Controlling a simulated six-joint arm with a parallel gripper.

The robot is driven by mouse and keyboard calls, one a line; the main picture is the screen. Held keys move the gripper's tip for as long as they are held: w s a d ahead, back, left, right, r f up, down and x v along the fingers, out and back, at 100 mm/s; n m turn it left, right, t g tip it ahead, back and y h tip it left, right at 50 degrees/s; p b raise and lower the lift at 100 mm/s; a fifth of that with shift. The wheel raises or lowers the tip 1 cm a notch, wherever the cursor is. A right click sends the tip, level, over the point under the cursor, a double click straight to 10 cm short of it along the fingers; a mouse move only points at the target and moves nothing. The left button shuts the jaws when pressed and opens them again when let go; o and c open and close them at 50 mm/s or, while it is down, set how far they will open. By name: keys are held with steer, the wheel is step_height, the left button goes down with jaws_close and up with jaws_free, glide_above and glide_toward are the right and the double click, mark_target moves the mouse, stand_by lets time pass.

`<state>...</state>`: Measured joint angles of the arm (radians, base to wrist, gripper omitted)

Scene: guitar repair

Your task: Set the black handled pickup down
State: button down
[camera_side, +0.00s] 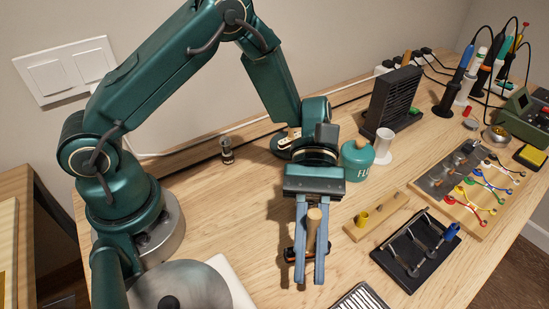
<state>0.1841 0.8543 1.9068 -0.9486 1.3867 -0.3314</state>
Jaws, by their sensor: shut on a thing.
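My gripper (309,277) points down and toward the camera over the front middle of the bench. Its two blue-grey fingers are closed around a tan peg-like handle (313,226). The black handled pickup (289,254) shows as a dark block with a bit of orange, sticking out left of the fingers near their lower part. The fingers hide most of the pickup. I cannot tell whether its underside touches the bench.
Right of my gripper lie a wooden block with pegs (376,216) and a black tray of metal parts (395,272). A striped piece (361,298) is at the front edge. A green flux bottle (357,161) and a white spool (383,148) stand behind. Bare wood (238,215) lies left.

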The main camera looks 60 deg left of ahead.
steer(key=shift+s+d+f, duration=0.35)
steer(key=shift+d+f, duration=0.15)
steer(key=shift+d, duration=0.2)
steer(key=shift+f, duration=2)
steer(key=shift+f, duration=0.1)
steer(key=c, duration=0.9)
jaws_free()
